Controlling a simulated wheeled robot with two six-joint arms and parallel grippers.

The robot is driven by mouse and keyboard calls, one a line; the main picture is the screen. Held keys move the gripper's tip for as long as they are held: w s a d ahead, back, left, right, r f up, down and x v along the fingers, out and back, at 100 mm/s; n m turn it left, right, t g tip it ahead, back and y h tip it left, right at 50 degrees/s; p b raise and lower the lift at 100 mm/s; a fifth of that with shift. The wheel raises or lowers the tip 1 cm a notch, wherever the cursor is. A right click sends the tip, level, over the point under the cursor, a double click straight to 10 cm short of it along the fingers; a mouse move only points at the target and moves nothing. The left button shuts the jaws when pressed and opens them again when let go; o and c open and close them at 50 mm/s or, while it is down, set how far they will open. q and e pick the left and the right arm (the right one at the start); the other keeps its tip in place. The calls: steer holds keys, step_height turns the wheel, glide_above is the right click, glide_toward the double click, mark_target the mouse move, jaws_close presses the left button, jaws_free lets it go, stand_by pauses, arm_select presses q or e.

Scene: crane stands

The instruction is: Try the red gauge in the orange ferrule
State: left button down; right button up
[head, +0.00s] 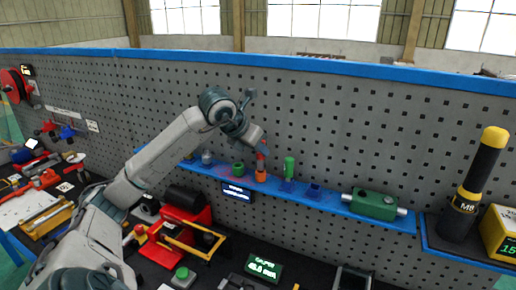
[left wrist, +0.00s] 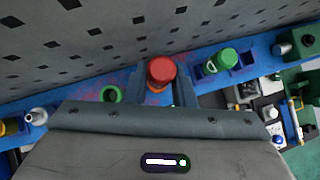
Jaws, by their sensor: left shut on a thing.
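The red gauge (head: 262,149) stands upright at the blue shelf, in my left gripper (head: 262,144). In the left wrist view the gauge's round red top (left wrist: 161,70) shows between the two fingers of the left gripper (left wrist: 161,90), which is shut on it. The orange ferrule (head: 261,174) stands on the shelf directly under the gauge. A bit of orange (left wrist: 158,88) shows below the red top in the wrist view. I cannot tell how far the gauge's lower end is inside the ferrule. My right gripper is not in view.
On the blue shelf (head: 345,207), a green ferrule (head: 238,168) stands left of the orange one and a green gauge (head: 289,167) right of it. A blue holder (head: 314,190) and green instrument (head: 375,203) are farther right. The pegboard (head: 330,130) rises behind.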

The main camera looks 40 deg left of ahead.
arm_select(q)
steer(key=shift+f+b, duration=0.45)
stand_by(1.7)
steer(key=shift+r, duration=0.1)
steer(key=shift+r+p, duration=1.95)
steer(key=shift+r, duration=0.35)
